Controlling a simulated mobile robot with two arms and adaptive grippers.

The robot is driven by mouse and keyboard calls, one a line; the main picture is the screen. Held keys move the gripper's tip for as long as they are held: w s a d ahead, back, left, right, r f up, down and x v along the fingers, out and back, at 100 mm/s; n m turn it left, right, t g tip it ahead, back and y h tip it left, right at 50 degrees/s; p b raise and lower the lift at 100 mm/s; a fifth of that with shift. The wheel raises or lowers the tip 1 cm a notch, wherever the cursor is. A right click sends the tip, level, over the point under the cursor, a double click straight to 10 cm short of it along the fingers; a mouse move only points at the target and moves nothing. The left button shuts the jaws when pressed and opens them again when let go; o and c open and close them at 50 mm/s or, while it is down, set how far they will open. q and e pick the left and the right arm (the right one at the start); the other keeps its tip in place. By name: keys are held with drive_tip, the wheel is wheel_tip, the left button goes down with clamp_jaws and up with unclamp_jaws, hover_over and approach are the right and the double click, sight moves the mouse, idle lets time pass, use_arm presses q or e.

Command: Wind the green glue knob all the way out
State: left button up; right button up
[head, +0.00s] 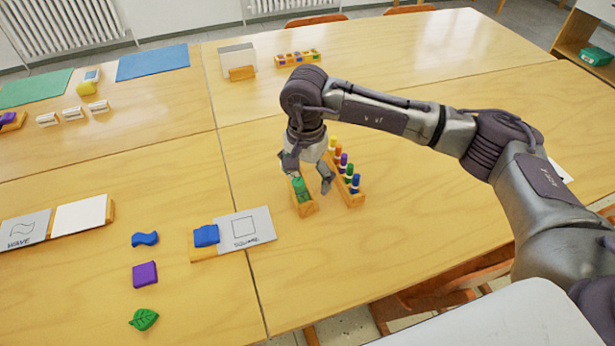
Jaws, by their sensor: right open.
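The green glue knob (301,189) sits in a small wooden holder (307,209) on the right part of the table. My right gripper (309,186) is open, pointing down over the holder. One finger is at the left by the green glue and the other is to its right, between it and the row of colored sticks. I cannot tell whether the fingers touch the green glue. The gripper hides part of its back. My left gripper is not in view.
A wooden rack of several colored glue sticks (355,197) stands close to the right of the gripper. A card marked SQUARE (250,228) with a blue block (206,236) lies to the left. A purple block (145,273), blue wave (145,239) and green leaf (144,319) lie farther left.

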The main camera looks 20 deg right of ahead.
drive_tip(key=shift+a, duration=0.7)
clamp_jaws()
idle(0.6)
idle(1.0)
unclamp_jaws()
idle(0.4)
idle(0.3)
